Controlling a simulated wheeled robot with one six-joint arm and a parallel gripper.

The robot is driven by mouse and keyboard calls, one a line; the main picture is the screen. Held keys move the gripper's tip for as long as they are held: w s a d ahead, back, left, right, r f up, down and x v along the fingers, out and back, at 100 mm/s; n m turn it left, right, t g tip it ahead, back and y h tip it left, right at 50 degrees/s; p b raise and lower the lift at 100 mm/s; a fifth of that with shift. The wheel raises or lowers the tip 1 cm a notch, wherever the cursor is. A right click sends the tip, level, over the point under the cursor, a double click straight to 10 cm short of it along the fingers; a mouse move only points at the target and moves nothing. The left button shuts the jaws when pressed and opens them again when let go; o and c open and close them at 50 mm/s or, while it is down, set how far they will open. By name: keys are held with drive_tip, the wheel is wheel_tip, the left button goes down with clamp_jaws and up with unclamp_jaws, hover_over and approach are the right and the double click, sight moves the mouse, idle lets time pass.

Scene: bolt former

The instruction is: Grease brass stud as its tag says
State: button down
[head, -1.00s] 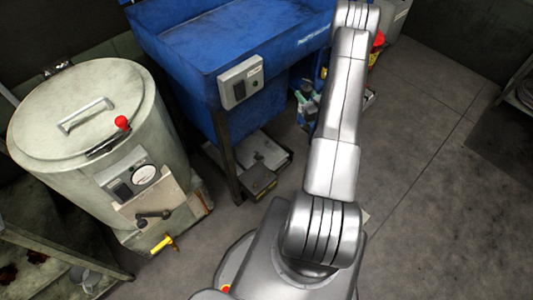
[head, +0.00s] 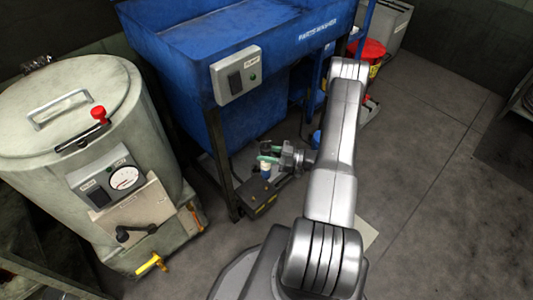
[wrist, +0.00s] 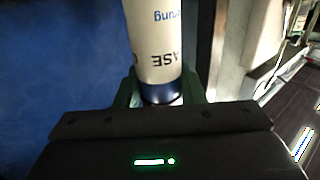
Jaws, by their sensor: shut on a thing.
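My gripper (head: 271,158) is shut on a pale cylinder with a dark blue end band. In the wrist view this grease cylinder (wrist: 153,40) stands between the green-edged fingers, with part of its lettering, "ASE", readable upside down. In the head view the gripper holds it low, in front of the blue parts washer's underside. The lower part of the cylinder is hidden in the wrist view by the gripper body. I see no brass stud and no tag in either view.
The blue parts washer (head: 180,60) stands at the back, with a switch box (head: 236,76) on its front. A lidded grey drum (head: 40,150) with a gauge stands at left. The floor at right (head: 440,150) is open.

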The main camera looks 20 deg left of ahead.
wheel_tip(320, 180, down, 5)
drive_tip(key=b, duration=0.3)
drive_tip(key=shift+f+b, duration=0.7)
idle(1.1)
drive_tip(key=shift+r, duration=0.7)
drive_tip(key=shift+r+p, duration=1.5)
drive_tip(key=shift+r, duration=0.95)
drive_tip(key=shift+w, duration=0.1)
